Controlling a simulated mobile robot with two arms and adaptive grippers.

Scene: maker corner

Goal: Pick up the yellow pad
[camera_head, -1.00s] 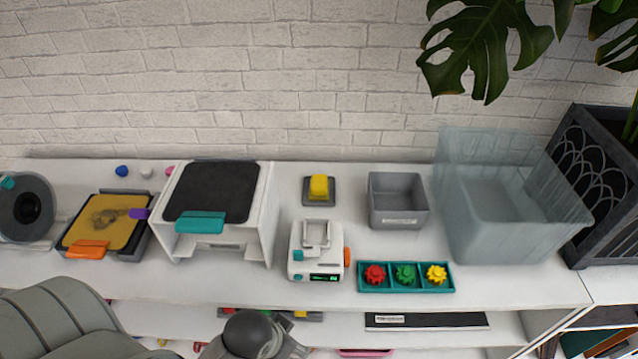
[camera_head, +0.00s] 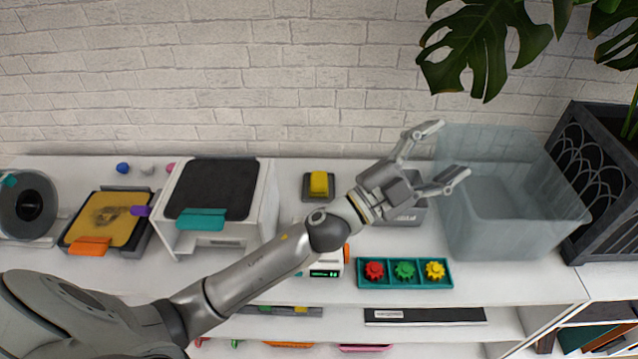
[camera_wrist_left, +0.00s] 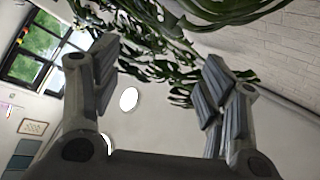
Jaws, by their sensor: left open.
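The yellow pad (camera_head: 319,183) sits on a small dark grey square base (camera_head: 309,198) on the white counter, near the wall. My left arm reaches across the head view from the lower left. My left gripper (camera_head: 446,153) is open and empty, to the right of the pad, in front of the grey bin and near the clear container. In the left wrist view, the left gripper's fingers (camera_wrist_left: 158,92) stand wide apart with nothing between them, facing the plant and the window. My right gripper is not in view.
The clear container (camera_head: 520,225) stands right of my gripper, by a dark planter (camera_head: 607,190). A grey bin (camera_head: 412,218) is partly hidden behind my gripper. A teal tray (camera_head: 388,282) holds red, green and yellow gears. A white machine (camera_head: 262,205) stands left of the pad.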

